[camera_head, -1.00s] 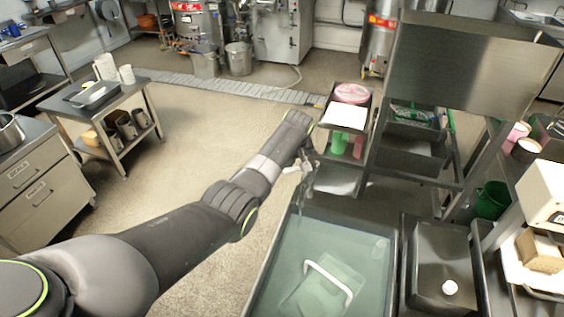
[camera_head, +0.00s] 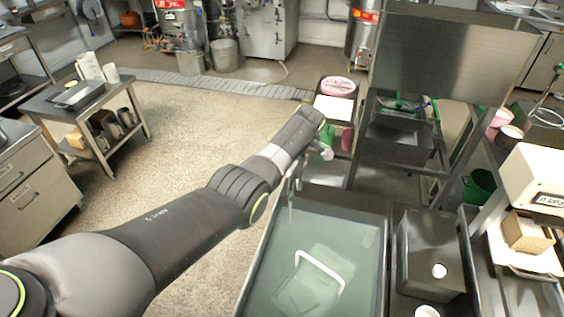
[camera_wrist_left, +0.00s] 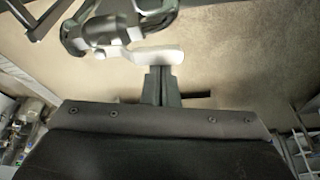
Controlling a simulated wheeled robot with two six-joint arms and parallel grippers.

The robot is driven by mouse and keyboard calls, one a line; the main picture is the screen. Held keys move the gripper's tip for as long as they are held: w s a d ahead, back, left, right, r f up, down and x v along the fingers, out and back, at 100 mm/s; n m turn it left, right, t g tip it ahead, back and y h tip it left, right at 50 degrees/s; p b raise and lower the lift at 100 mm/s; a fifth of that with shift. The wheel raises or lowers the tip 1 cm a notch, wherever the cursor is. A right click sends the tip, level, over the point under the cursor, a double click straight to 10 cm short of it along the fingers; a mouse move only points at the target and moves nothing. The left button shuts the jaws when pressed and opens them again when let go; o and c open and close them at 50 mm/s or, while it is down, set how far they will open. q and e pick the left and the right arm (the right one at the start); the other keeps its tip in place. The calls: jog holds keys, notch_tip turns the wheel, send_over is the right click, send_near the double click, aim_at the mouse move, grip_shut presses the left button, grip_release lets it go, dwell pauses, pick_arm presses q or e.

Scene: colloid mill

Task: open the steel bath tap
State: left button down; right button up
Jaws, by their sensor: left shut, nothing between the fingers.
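The steel bath tap (camera_head: 297,178) stands at the far left corner of the water-filled bath (camera_head: 262,262). A pale streak hangs below its spout; I cannot tell for sure whether it is running water. In the left wrist view, the tap's grey metal body (camera_wrist_left: 98,32) and pale lever (camera_wrist_left: 148,56) show at the top. My left gripper (camera_wrist_left: 161,72) is shut and empty, its tips at the lever's near edge and seemingly touching it. In the head view my left arm reaches to the tap and its wrist hides the fingers. My right gripper is out of view.
A white handle (camera_head: 320,267) and a pale block lie in the bath. A dark sink unit (camera_head: 430,245) stands to its right. A shelf cart (camera_head: 333,108) with a pink tub stands behind the tap.

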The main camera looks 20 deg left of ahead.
pick_arm(q)
jog(key=shift+s+d, duration=0.15)
jog(key=shift+d, duration=0.2)
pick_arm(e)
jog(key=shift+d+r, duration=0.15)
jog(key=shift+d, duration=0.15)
pick_arm(q)
jog(key=shift+d, duration=0.1)
